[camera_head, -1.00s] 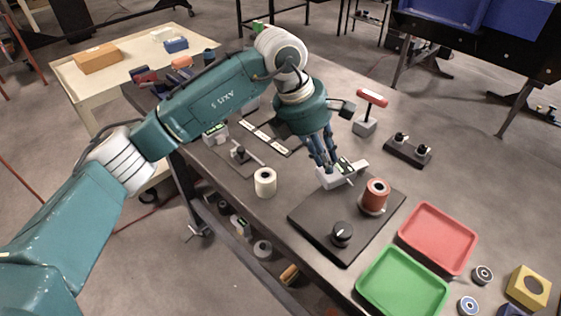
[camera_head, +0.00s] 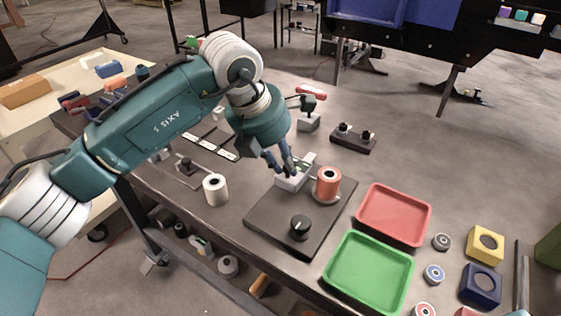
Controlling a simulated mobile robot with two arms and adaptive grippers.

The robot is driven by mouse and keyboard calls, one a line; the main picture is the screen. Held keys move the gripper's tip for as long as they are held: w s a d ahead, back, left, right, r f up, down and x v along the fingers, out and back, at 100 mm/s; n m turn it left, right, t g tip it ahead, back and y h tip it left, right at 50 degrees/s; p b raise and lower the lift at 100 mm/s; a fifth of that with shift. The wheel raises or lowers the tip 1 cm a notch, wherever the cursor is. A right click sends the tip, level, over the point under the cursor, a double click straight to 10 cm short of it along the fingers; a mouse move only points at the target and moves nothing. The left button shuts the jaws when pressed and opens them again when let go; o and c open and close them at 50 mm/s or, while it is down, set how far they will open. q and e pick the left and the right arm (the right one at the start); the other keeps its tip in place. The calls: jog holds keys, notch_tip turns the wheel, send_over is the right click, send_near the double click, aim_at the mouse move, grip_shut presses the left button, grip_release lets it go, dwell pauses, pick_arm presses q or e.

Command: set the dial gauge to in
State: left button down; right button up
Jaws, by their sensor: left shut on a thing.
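A black base plate (camera_head: 262,220) lies on the dark table. A small light-grey block (camera_head: 294,181), which looks like the dial gauge, sits at its back edge, with a thin rod pointing toward an orange-red cylinder (camera_head: 327,183). A black knob (camera_head: 300,228) with a white mark is at the plate's front. My left gripper (camera_head: 284,170) points down at the grey block, its fingers close together and shut on a part of it. The fingers hide some of the block, so I cannot read its setting. My right gripper is not in view.
A red tray (camera_head: 394,215) and a green tray (camera_head: 368,273) lie right of the plate. A white cylinder (camera_head: 216,190) stands to its left.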

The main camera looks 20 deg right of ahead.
pick_arm(q)
jog(key=c, duration=1.6)
grip_release()
jog(key=shift+s, duration=0.15)
jog(key=shift+a+r, duration=0.1)
jog(key=shift+r, duration=0.4)
jog(key=v, duration=1.1)
jog(key=shift+s+a, duration=0.1)
jog(key=shift+s, duration=0.05)
jog(key=shift+f, duration=0.1)
